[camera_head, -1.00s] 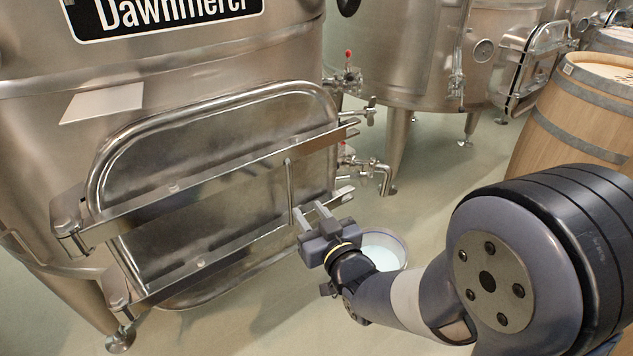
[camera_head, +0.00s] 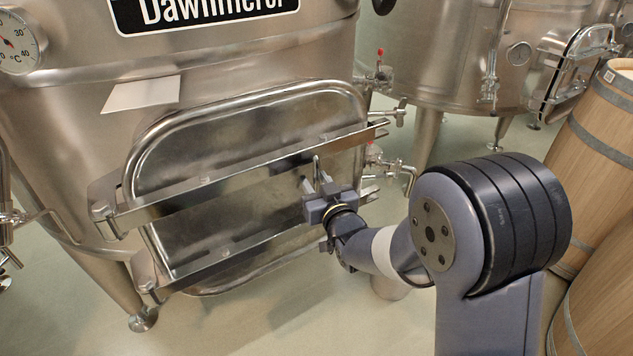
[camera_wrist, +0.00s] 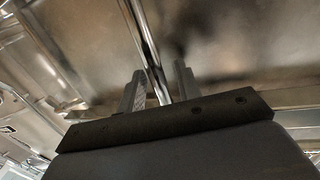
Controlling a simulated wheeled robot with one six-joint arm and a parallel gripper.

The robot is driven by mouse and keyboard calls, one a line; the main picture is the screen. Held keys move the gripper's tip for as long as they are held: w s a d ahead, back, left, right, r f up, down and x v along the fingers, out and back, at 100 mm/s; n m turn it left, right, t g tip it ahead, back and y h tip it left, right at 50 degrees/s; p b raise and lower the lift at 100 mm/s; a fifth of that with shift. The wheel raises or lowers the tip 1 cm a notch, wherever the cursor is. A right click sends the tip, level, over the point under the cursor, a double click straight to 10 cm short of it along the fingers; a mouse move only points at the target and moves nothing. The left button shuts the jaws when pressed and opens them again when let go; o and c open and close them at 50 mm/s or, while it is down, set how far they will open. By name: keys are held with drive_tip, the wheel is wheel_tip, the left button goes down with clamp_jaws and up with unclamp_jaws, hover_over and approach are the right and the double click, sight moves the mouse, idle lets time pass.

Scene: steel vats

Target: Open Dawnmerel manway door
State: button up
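The Dawnmerel vat carries a name plate (camera_head: 205,12) above its manway door (camera_head: 250,130). The door is a steel panel with two cross bars, hinged at the left, and looks shut against the vat. A thin upright handle rod (camera_head: 317,168) stands near the door's right side, partly hidden by my gripper. My gripper (camera_head: 318,184) is at the rod. In the wrist view, the rod (camera_wrist: 150,50) runs down between the two fingers of my gripper (camera_wrist: 159,84). The fingers are apart, with a visible gap around the rod.
Valves and a tap (camera_head: 395,170) stick out right of the door. Wooden barrels (camera_head: 600,150) stand at the far right. Another steel vat (camera_head: 460,60) is behind. A paper sheet (camera_head: 142,94) is on the vat above the door. The floor in front is clear.

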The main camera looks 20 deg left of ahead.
drive_tip(key=shift+c, duration=0.3)
clamp_jaws()
drive_tip(key=shift+s, duration=0.1)
